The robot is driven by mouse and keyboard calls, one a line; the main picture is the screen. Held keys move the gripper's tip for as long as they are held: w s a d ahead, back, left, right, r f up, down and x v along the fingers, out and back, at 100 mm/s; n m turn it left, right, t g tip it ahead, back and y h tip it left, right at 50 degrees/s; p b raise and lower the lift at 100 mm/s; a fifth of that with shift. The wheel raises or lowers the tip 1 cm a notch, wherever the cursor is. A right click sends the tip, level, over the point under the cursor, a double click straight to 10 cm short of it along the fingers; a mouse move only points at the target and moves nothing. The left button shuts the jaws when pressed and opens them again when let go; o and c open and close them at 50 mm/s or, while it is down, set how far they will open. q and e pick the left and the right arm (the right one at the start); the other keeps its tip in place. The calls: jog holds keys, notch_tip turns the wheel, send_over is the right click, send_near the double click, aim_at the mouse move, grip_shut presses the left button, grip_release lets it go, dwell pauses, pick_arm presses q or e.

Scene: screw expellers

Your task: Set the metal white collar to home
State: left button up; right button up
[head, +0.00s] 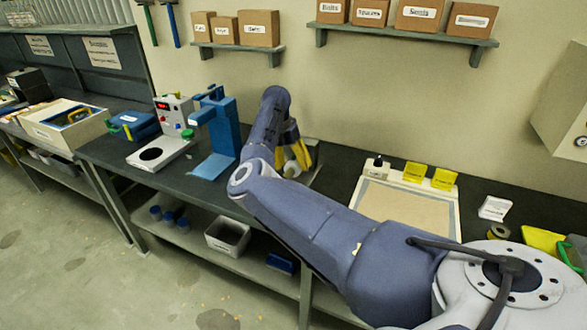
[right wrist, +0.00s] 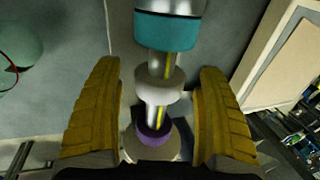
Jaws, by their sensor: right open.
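In the right wrist view a screw shaft with a yellow stripe (right wrist: 155,116) carries a teal collar (right wrist: 166,32), a white collar (right wrist: 158,86) and a purple collar (right wrist: 153,137). The white collar sits between the other two, with bare shaft showing on both sides of it. My right gripper (right wrist: 160,68) is open, its yellow fingers on either side of the shaft and apart from the white collar. In the head view my right gripper (head: 293,150) is at the bench by the wall, partly hidden by my arm. My left gripper is out of view.
A blue press-like stand (head: 219,128) and a white device with a red display (head: 174,112) stand left of my right arm. A framed beige board (head: 405,208) lies to its right, with yellow holders (head: 443,179) behind. Shelves with labelled boxes (head: 370,12) hang above.

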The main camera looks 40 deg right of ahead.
jog(key=v, duration=1)
jog(key=shift+r, duration=0.25)
jog(key=shift+w, duration=0.1)
jog(key=shift+c, duration=0.2)
